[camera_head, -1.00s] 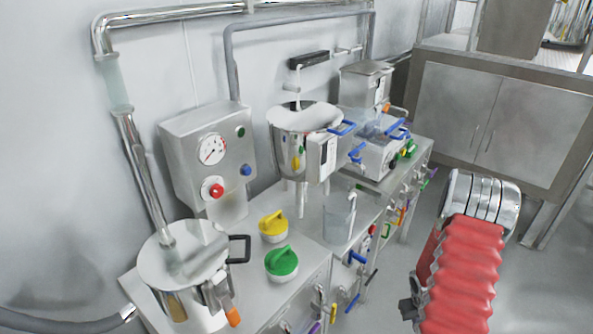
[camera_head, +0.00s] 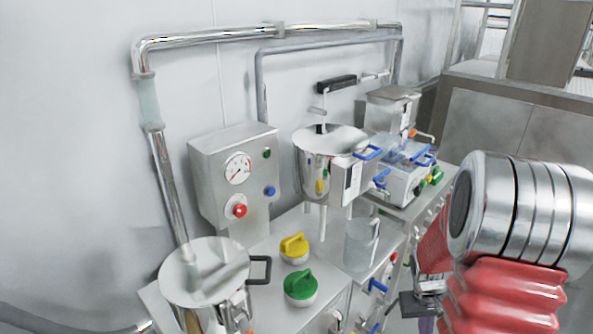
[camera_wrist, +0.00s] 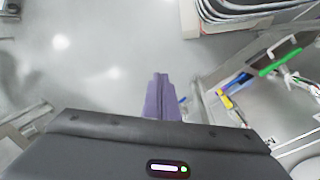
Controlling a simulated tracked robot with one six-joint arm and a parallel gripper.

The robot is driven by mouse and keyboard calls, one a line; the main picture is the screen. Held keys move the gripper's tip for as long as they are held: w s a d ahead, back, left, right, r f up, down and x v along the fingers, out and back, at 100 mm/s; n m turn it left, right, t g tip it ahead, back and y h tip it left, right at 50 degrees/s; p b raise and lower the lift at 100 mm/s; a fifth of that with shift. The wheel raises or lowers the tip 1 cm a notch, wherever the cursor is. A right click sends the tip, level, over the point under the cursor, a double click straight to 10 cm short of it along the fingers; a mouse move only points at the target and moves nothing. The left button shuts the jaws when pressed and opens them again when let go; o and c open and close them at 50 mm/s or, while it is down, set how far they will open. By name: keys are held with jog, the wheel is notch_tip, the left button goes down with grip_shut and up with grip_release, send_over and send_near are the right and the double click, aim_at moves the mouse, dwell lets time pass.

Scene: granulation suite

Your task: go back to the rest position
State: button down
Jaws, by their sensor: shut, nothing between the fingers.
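My gripper (camera_wrist: 160,98) shows in the wrist view as two purple-grey fingers side by side, closed together with nothing between them. It points out over bare grey floor, apart from any object. In the head view my red-sleeved arm with its silver ringed joint fills the lower right. The gripper's fingertips cannot be made out clearly there.
A steel bench on the left carries a lidded vessel (camera_head: 205,272), a gauge box (camera_head: 232,160), a yellow-handled cap (camera_head: 294,248), a green-handled cap (camera_head: 300,287) and a steel pot (camera_head: 322,165). A grey cabinet (camera_head: 500,130) stands behind my arm. Open floor (camera_wrist: 90,60) lies below the gripper.

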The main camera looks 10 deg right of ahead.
jog(key=s+a+r+n+t+y, duration=0.1)
jog(key=s+a+r+t, duration=0.2)
jog(key=a+r, duration=1)
jog(key=s+a+r+n+t, duration=0.2)
jog(key=s+a+r+t, duration=0.1)
jog(key=a+r, duration=1.1)
jog(key=shift+s+a+r+n+t+y, duration=0.15)
jog(key=shift+a+r+n+t+y, duration=0.2)
jog(key=shift+a, duration=0.2)
jog(key=shift+d, duration=0.1)
